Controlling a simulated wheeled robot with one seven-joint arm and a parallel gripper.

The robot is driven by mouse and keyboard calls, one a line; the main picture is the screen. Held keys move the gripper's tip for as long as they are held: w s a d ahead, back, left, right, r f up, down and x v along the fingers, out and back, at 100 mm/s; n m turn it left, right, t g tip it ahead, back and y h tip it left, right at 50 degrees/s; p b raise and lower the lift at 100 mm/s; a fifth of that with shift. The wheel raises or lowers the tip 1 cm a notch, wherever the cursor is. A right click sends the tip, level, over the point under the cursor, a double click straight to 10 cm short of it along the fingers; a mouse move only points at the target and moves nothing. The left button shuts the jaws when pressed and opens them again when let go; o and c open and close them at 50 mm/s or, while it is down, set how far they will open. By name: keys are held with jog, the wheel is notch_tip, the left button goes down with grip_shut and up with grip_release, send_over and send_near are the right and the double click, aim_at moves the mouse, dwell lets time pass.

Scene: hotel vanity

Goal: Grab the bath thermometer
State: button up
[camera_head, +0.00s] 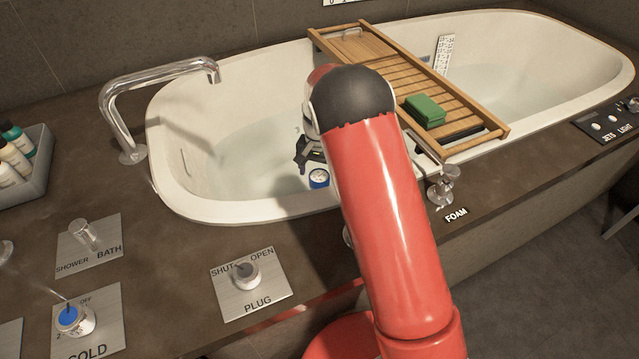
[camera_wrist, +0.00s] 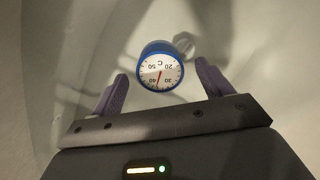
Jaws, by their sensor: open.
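The bath thermometer (camera_head: 319,177) is a small round blue-rimmed dial with a white face, low inside the white bathtub near its front wall. In the wrist view the thermometer (camera_wrist: 160,70) shows its face with a red needle, just beyond the fingertips and roughly centred between them. My gripper (camera_wrist: 158,82) is open, with one purple finger pad on each side and nothing held. In the head view my gripper (camera_head: 308,155) reaches down into the tub beside the thermometer, and my red arm hides part of it.
A wooden bath tray (camera_head: 465,98) spans the tub to the right, with a green block (camera_head: 424,110) on it. A chrome faucet (camera_head: 150,85) arches over the left end. The tub's front rim (camera_head: 240,212) lies close by. A plug knob (camera_head: 245,275) sits on the counter.

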notch_tip(320, 180, down, 3)
jog(key=shift+r, duration=0.15)
jog(key=shift+c, duration=0.3)
jog(key=shift+r, duration=0.1)
jog(key=c, duration=1.1)
